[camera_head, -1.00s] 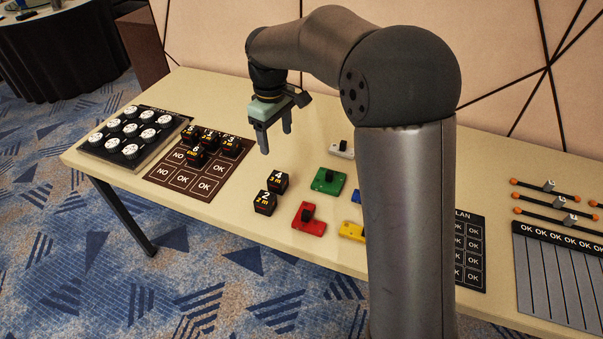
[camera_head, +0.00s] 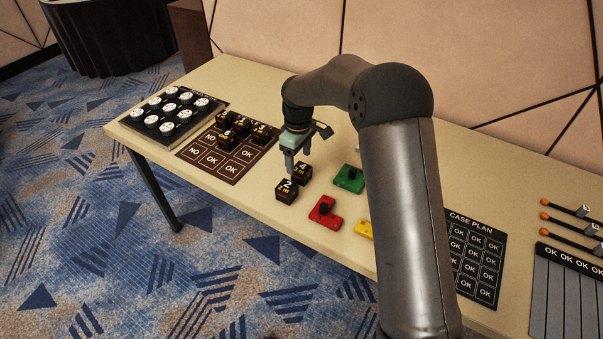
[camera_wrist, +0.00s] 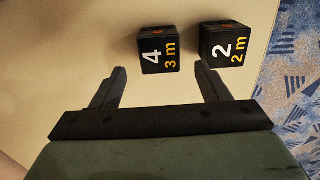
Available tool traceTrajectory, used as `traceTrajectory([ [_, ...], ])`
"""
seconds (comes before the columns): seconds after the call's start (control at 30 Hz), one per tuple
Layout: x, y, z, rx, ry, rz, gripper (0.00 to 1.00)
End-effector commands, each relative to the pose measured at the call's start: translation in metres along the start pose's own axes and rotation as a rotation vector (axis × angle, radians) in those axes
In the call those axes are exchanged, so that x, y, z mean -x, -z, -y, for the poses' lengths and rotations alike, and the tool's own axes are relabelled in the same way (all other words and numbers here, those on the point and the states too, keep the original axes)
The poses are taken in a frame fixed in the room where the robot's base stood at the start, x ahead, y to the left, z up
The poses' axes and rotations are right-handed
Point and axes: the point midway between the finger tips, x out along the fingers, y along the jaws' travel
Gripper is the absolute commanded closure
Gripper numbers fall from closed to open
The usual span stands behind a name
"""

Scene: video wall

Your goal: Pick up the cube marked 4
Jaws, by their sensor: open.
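The black cube marked 4 (camera_head: 303,173) stands on the table beside the black cube marked 2 (camera_head: 287,190). The cube marked 4 reads "4 3 m" in the wrist view (camera_wrist: 158,50), ahead of the fingertips and between their lines. The cube marked 2 (camera_wrist: 224,45) is to its right there, ahead of the right finger, with a narrow gap between the cubes. My gripper (camera_head: 298,163) is open and empty, pointing down above and close to the cubes. In the wrist view my gripper (camera_wrist: 160,80) shows both fingers spread apart. In the head view a finger partly covers the cubes.
A brown mat (camera_head: 213,172) marked NO and OK holds several black cubes at its far side. A tray of white round pieces (camera_head: 148,139) is at the left. Green (camera_head: 349,178), red (camera_head: 324,212) and yellow (camera_head: 364,229) blocks stand right of the cubes.

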Motion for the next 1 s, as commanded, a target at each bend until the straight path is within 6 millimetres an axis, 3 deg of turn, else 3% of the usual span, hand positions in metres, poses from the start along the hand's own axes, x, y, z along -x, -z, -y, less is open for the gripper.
traceTrajectory([
  [0.17, -0.013, -0.004, 0.001, 0.0, 0.002, 0.002, 0.31],
  [0.43, -0.05, -0.009, 0.001, 0.0, 0.001, 0.0, 0.31],
  [0.7, -0.054, -0.009, 0.0, 0.0, -0.001, -0.001, 0.31],
  [0.73, -0.054, -0.009, 0.0, 0.0, -0.001, -0.001, 0.34],
  [0.9, -0.054, -0.009, 0.0, 0.0, 0.0, -0.001, 0.8],
  [1.0, -0.054, -0.009, 0.0, 0.0, -0.001, -0.001, 0.8],
])
